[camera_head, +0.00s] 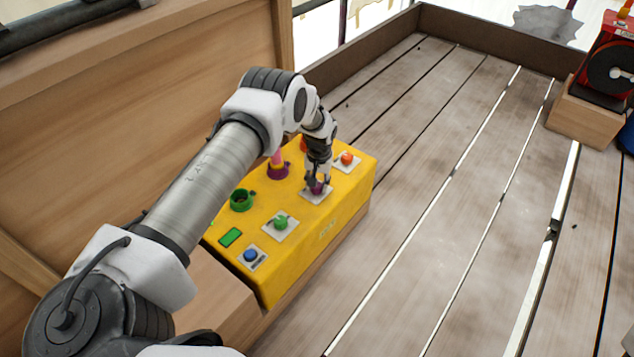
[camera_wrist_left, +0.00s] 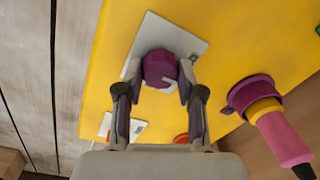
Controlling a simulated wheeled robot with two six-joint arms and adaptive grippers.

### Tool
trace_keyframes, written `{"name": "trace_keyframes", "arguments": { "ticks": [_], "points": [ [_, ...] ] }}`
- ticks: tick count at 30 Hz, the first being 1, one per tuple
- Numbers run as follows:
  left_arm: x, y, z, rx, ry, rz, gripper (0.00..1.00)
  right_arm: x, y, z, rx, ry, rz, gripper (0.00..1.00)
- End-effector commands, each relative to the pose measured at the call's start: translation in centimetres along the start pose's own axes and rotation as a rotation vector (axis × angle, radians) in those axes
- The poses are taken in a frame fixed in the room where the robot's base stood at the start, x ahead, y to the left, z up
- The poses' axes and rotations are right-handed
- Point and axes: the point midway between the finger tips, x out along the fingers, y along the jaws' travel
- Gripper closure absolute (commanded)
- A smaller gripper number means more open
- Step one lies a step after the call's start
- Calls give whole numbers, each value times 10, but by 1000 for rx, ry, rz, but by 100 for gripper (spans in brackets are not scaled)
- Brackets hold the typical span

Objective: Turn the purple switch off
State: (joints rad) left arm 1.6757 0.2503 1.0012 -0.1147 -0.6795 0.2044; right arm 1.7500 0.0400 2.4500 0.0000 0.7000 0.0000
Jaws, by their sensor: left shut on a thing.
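The purple switch (camera_head: 317,187) is a knob on a pale square plate on top of the yellow box (camera_head: 341,213). In the left wrist view the purple knob (camera_wrist_left: 160,68) sits between the two fingers, with a small pale mark on its near right side. My left gripper (camera_head: 318,183) reaches down onto it; in the wrist view the gripper (camera_wrist_left: 160,84) is shut on the knob from both sides. The fingers partly hide the knob in the head view. My right gripper is not in view.
The yellow box also carries an orange knob (camera_head: 347,158), a green knob (camera_head: 281,223), a blue knob (camera_head: 251,255), a green socket (camera_head: 241,200) and a purple socket with a pink plug (camera_head: 277,160). A red device (camera_head: 606,65) stands far right. The slatted floor (camera_head: 440,190) between is clear.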

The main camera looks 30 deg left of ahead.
Motion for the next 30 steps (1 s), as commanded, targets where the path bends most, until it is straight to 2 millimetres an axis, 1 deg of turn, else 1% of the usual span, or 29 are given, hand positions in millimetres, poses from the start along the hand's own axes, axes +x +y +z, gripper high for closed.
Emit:
{"name": "trace_keyframes", "arguments": {
  "ticks": [15,16,17,18,26,29,30],
  "points": [
    [1,0,1,-23,-3,0,97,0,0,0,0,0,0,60],
    [1,0,1,-23,-3,0,55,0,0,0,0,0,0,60],
    [1,0,1,-23,-3,0,45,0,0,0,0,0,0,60],
    [1,0,1,-22,-3,0,37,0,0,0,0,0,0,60],
    [0,0,0,-22,-2,0,37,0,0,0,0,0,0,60],
    [-5,0,0,-22,-1,0,37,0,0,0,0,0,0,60],
    [-9,0,-1,-22,0,0,37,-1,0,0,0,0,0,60]
  ]
}}
